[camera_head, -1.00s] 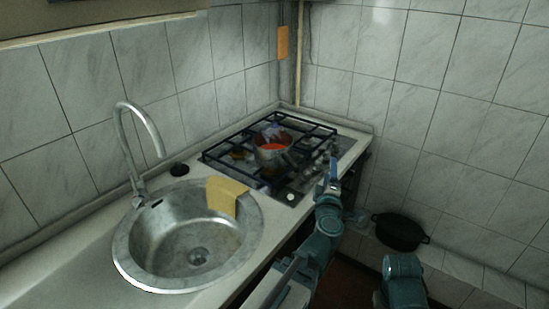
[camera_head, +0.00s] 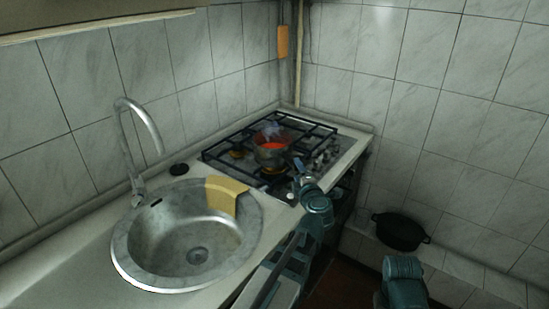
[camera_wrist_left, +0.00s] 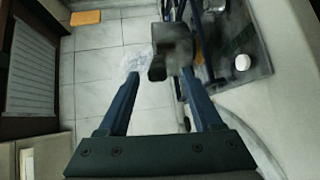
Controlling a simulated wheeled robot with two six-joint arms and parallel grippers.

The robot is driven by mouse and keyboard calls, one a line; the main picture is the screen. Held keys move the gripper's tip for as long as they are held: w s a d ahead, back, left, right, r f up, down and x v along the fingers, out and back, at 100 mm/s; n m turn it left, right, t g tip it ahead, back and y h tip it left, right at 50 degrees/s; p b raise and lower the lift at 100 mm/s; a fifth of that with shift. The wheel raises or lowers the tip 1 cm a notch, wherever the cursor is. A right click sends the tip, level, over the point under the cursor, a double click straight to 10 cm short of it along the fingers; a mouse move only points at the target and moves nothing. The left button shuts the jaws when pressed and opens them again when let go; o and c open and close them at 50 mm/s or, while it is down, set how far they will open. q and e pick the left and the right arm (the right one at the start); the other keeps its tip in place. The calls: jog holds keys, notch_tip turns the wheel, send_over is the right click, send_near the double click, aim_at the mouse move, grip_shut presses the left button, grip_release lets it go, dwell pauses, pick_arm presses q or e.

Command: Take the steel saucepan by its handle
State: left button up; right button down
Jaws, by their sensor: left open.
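The steel saucepan (camera_head: 270,156) sits on the gas hob, with something red inside. In the head view my left gripper (camera_head: 299,168) is at the saucepan's front right side, where the handle is mostly hidden. In the left wrist view my left gripper (camera_wrist_left: 160,76) is open. A dark grey piece, which looks like the end of the saucepan handle (camera_wrist_left: 170,54), shows at the fingertips, nearer the right finger. I cannot tell whether it touches that finger. My right gripper is not in view; only part of my right arm shows.
The black hob grate (camera_head: 225,150) surrounds the saucepan, with knobs (camera_head: 325,157) along its right side. A round sink (camera_head: 135,260) with a yellow cloth (camera_head: 226,194) on its rim is at the left. A black pot (camera_head: 400,232) stands on a low ledge at the right.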

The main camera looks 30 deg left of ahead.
pick_arm(q)
jog(key=shift+w+a+f, duration=0.1)
jog(key=shift+w+a, duration=0.3)
jog(key=shift+w, duration=0.1)
jog(key=x, duration=0.5)
jog(key=shift+w+a, duration=0.1)
jog(key=shift+w, duration=0.05)
grip_shut()
dwell(1.1)
